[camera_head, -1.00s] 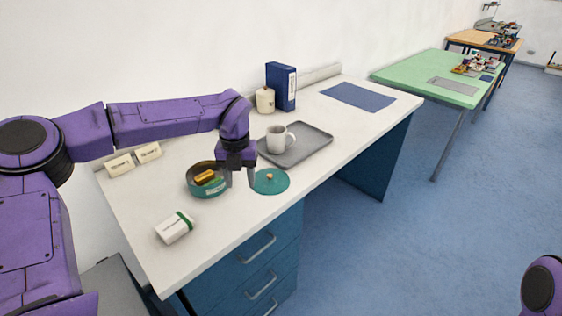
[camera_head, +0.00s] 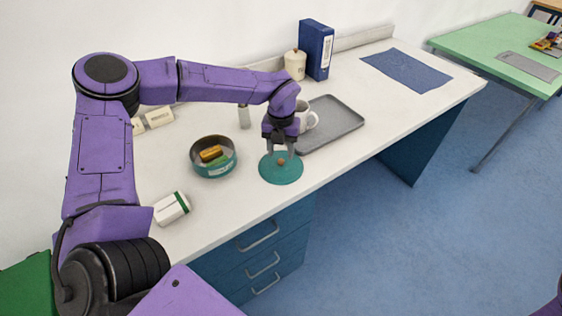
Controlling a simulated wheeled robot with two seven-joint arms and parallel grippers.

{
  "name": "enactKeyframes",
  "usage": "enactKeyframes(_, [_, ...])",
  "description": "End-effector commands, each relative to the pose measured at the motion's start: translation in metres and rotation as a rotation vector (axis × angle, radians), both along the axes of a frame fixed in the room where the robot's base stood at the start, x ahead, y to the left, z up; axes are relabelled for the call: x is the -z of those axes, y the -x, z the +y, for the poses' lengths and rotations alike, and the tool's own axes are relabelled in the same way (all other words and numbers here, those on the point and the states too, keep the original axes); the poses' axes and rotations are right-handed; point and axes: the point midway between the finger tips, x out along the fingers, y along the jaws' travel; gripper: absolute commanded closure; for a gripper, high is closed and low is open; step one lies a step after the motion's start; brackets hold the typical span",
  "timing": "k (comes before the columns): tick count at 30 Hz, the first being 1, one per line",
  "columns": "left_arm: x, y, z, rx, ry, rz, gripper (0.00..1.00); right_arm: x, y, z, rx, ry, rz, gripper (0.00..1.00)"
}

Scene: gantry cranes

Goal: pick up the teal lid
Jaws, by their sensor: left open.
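The teal lid (camera_head: 281,174) is a round flat disc with a small orange-brown knob (camera_head: 281,161) in its middle. It lies on the white desk near the front edge. My left gripper (camera_head: 281,154) is open and points down over the lid, with its fingers around or just above the knob. I cannot tell whether they touch it. A teal round tin (camera_head: 214,171) without a cover stands left of the lid, with yellow and green items inside. My right gripper is not in view; only a bit of purple shows at the bottom right corner.
A grey tray (camera_head: 343,122) with a white mug (camera_head: 307,118), partly behind my gripper, stands behind the lid. A white and green box (camera_head: 171,208) lies front left. A blue binder (camera_head: 317,50), a cream jar (camera_head: 295,64) and a blue mat (camera_head: 406,71) are farther back.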

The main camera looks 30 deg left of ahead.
Motion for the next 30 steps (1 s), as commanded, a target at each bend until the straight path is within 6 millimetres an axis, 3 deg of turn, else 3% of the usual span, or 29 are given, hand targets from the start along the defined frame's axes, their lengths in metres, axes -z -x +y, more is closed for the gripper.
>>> enactKeyframes(2, [0.009,0.003,-0.001,0.001,0.000,0.007,0.50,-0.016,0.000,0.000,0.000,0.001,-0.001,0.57])
enactKeyframes(6, [0.030,0.002,-0.001,0.000,-0.001,0.003,0.50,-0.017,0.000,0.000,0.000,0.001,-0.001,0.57])
enactKeyframes(13, [0.033,0.001,-0.001,0.000,0.000,-0.001,0.50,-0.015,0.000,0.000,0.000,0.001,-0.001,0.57])
enactKeyframes(18, [0.033,0.001,-0.001,0.000,0.000,-0.001,1.00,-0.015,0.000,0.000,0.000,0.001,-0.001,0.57])
enactKeyframes(26, [0.032,0.001,-0.001,0.000,0.000,-0.001,1.00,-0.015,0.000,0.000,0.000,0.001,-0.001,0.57])
enactKeyframes(30, [0.019,0.000,-0.001,0.000,0.000,-0.005,1.00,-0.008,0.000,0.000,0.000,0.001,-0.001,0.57])
